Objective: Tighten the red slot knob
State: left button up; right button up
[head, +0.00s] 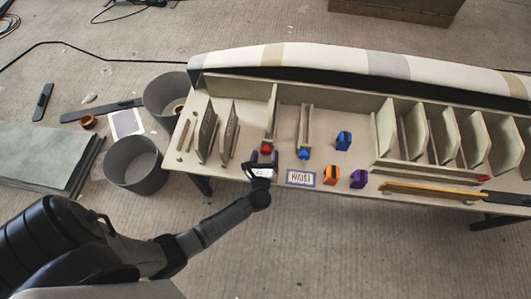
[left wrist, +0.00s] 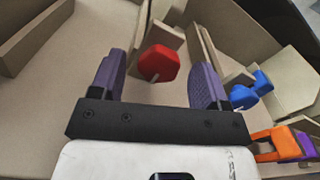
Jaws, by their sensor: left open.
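The red slot knob (head: 266,149) sits at the front end of a narrow slot between upright panels on the bench. In the left wrist view the red knob (left wrist: 159,63) is a faceted head with a small pale pin on its face. My left gripper (head: 264,158) is just in front of it. Its two purple fingers (left wrist: 158,85) are open on either side of the line to the knob, apart from it, with nothing between them. The knob lies a little beyond the fingertips. My right gripper is not in view.
A blue knob (head: 304,154) is on the neighbouring slot, right of the red one. A blue block (head: 344,140), an orange block (head: 331,175) and a purple block (head: 359,178) stand further right. A label card (head: 300,178) lies at the front edge. Upright panels (head: 229,133) stand left.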

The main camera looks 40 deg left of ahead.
pick_arm(q)
jog(key=shift+w+a, duration=0.4)
jog(key=shift+w, duration=0.2)
jog(key=shift+c, duration=0.5)
jog(key=c, duration=0.8)
jog(key=m, duration=0.3)
jog(key=shift+d, duration=0.1)
jog(key=m+p, duration=0.1)
jog(key=m, duration=0.1)
jog(key=shift+m, duration=0.8)
